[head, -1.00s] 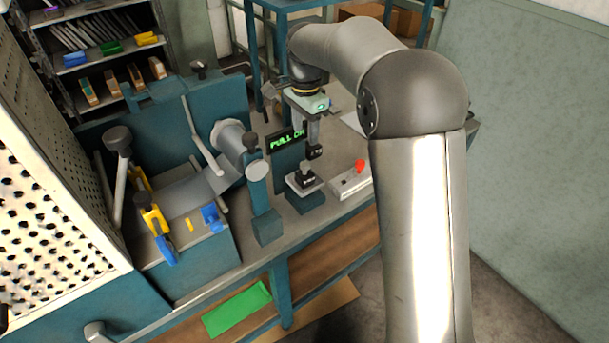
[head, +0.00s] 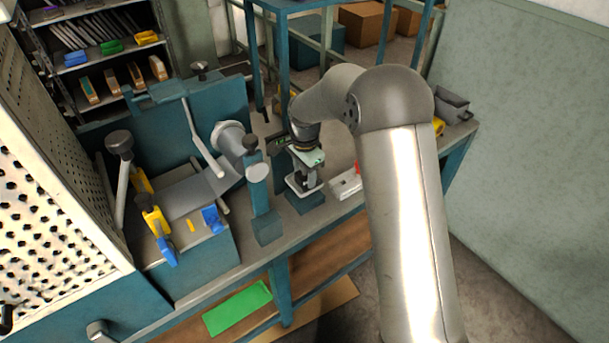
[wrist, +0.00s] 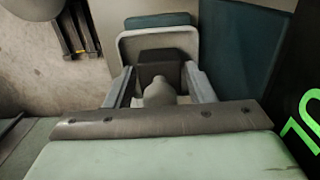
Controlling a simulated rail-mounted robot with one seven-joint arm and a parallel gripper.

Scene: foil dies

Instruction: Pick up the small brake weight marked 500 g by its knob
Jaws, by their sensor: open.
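The small brake weight shows in the wrist view as a dark block (wrist: 168,66) with a rounded, paler knob (wrist: 160,93) towards the camera. It sits in a light-rimmed tray (wrist: 124,48) on a teal block. My gripper (wrist: 160,84) is open, with one finger on each side of the knob. Gaps seem to show between the fingers and the knob; contact cannot be made out. In the head view my gripper (head: 309,182) is down at the tray (head: 292,184) and hides most of the weight. No 500 g marking is readable.
A black display with green characters (wrist: 304,122) stands close at the right in the wrist view. A pale box (head: 346,186) with a red button is right of the tray in the head view. A teal post (head: 262,200) and roller machine stand at the left.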

